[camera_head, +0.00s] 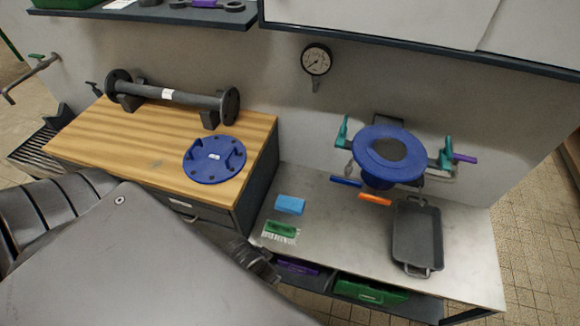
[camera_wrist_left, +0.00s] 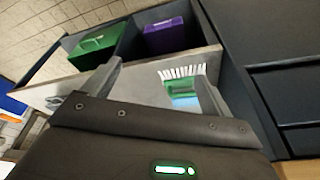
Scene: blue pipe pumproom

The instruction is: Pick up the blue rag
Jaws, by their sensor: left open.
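The blue rag (camera_head: 289,204) is a small light blue block-like piece lying flat on the metal bench (camera_head: 330,235), near its left end. In the left wrist view a strip of the rag (camera_wrist_left: 186,101) shows beyond the green brush, partly hidden by it and a finger. My left gripper (camera_head: 262,264) is at the bench's front edge, in front of the rag and apart from it. In the left wrist view my left gripper (camera_wrist_left: 160,75) has its fingers spread with nothing between them. My right gripper is in neither view.
A green brush with white bristles (camera_head: 281,231) lies between the rag and my left gripper. A wooden-topped cabinet (camera_head: 130,150) rises left of the bench. A grey tray (camera_head: 417,236) and blue flanged pipe (camera_head: 390,155) are to the right. Green (camera_head: 368,292) and purple (camera_head: 298,267) bins sit below.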

